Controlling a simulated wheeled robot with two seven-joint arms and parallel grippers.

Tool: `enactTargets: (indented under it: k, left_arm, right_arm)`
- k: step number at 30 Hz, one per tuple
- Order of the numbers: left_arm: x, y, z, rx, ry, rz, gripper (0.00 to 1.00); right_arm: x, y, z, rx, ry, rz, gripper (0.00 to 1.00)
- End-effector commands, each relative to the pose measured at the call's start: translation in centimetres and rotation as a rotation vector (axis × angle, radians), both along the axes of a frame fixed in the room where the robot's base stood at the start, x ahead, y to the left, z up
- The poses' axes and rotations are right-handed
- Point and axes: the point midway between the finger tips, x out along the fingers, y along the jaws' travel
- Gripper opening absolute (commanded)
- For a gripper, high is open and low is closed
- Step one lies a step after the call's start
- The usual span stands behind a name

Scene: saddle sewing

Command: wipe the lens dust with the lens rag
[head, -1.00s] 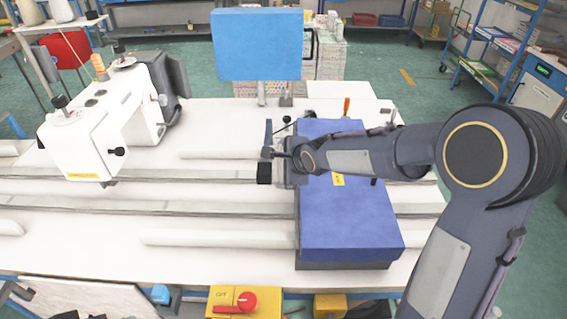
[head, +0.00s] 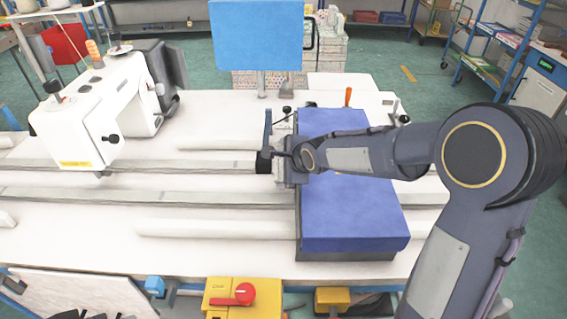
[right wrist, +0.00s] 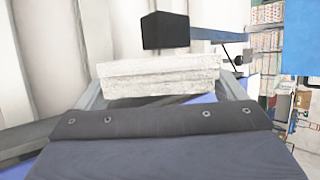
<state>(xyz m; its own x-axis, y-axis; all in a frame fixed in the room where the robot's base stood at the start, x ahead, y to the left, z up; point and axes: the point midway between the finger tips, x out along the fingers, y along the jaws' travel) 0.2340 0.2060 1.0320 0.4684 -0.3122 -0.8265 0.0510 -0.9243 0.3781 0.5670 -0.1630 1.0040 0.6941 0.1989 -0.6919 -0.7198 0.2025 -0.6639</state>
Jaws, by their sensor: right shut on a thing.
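My right gripper (head: 284,163) is at the left edge of the blue-topped box, reached in from the right. In the right wrist view its two grey fingers (right wrist: 160,92) are shut on a whitish, folded, block-like thing, which looks like the lens rag (right wrist: 158,76). A black block (right wrist: 165,30) on a blue-grey bar (right wrist: 205,35) is just beyond the rag; I cannot tell whether they touch. The black block also shows in the head view (head: 263,162), left of the gripper. It may be the lens part; I cannot make out any dust. My left gripper is out of view.
The blue-topped box (head: 347,215) stands on the white table (head: 90,250), under my right forearm. A white sewing machine (head: 90,130) is at the left. Long rails (head: 130,196) cross the table. A blue panel (head: 256,35) stands behind. An orange-handled tool (head: 348,97) is at the back.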

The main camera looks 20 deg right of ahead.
Motion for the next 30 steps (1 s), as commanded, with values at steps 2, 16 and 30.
enactTargets:
  k: [2,16,30]
  left_arm:
    - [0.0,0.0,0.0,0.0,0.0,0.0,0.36]
    - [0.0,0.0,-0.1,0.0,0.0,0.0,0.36]
    - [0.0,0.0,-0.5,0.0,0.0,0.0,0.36]
  right_arm:
    - [0.0,0.1,0.0,0.001,0.0,0.001,0.65]
    - [0.3,1.1,0.0,0.0,0.001,0.002,0.65]
    - [3.1,0.1,0.0,0.002,-0.001,-0.001,0.65]
